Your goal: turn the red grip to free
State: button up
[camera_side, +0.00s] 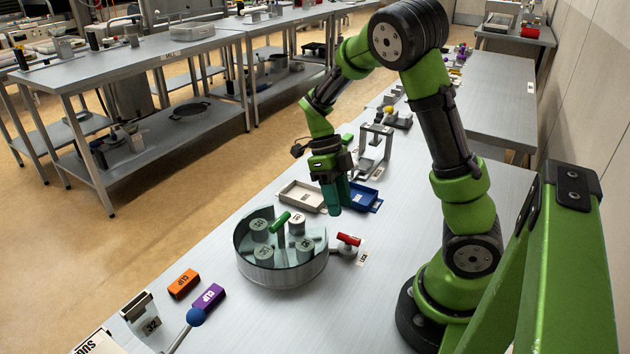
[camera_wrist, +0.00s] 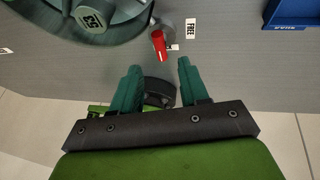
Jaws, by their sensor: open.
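The red grip (camera_side: 348,239) is a short red bar on a small grey mount at the right side of the round dryer. In the wrist view the red grip (camera_wrist: 159,44) lies just beyond the fingertips, roughly in line with the gap between them. A white FREE label (camera_wrist: 191,28) is on the table to its right. A smaller white tag touches or sits by the grip's near end; its text is unreadable. My gripper (camera_side: 338,210) points down above the table, behind the grip in the side view. Its green fingers (camera_wrist: 158,67) are apart and empty.
A blue tray (camera_side: 365,199) and a beige tray (camera_side: 300,196) stand behind. Orange (camera_side: 183,283) and purple (camera_side: 208,298) CLIP boxes lie at front left.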

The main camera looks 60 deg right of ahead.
aim_at(347, 236)
jog(key=x, duration=0.7)
grip_shut()
